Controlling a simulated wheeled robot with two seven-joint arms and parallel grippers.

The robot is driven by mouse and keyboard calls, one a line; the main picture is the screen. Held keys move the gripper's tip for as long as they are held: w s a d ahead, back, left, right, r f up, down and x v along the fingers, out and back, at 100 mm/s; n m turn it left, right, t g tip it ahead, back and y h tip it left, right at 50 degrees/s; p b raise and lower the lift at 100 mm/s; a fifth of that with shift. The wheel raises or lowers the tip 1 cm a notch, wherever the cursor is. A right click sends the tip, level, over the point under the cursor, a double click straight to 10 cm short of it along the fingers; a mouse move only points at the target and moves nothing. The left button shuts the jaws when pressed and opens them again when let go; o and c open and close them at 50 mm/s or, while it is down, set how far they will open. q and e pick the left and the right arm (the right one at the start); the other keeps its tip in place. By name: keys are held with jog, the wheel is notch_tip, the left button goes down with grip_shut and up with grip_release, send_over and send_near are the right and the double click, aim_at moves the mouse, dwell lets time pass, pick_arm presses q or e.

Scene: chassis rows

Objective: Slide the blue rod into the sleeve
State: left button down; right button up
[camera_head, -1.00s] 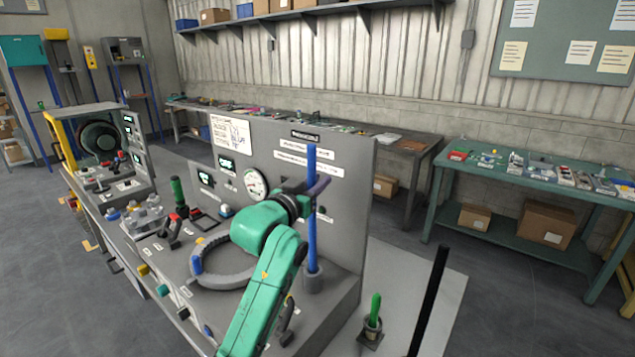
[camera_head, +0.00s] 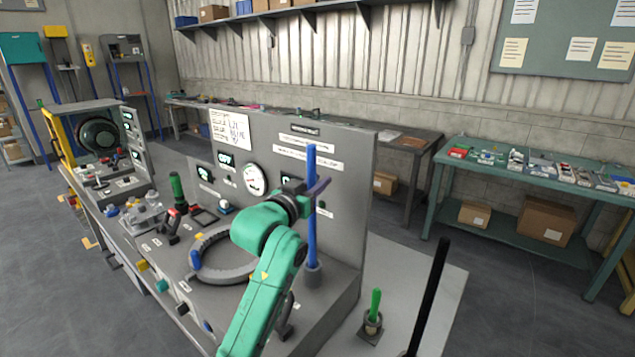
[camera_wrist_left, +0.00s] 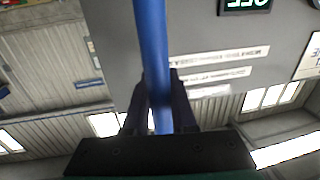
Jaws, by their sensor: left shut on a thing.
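The blue rod (camera_head: 311,235) stands upright above the console deck and also shows in the left wrist view (camera_wrist_left: 151,45). My left gripper (camera_head: 314,188) is shut on it in its upper half; in the left wrist view both dark fingers (camera_wrist_left: 160,105) flank the rod. The sleeve (camera_head: 313,278) is a short grey collar on the deck, directly below the rod. The rod's lower end meets the sleeve's top; I cannot tell how deep it sits inside. My right gripper is out of view.
The console's back panel (camera_head: 345,200) rises close behind the rod. A grey ring (camera_head: 225,272) lies left of my arm. A green rod (camera_head: 375,305) stands in a holder at right, near a leaning black pole (camera_head: 430,295).

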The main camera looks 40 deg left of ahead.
pick_arm(q)
jog(key=shift+f, duration=0.25)
jog(key=shift+f+b, duration=0.85)
jog(key=shift+f, duration=0.6)
jog(key=shift+f+b, duration=0.55)
jog(key=shift+b, duration=0.05)
jog(key=c, duration=0.6)
grip_release()
jog(key=shift+c, duration=0.2)
jog(key=shift+f, duration=0.1)
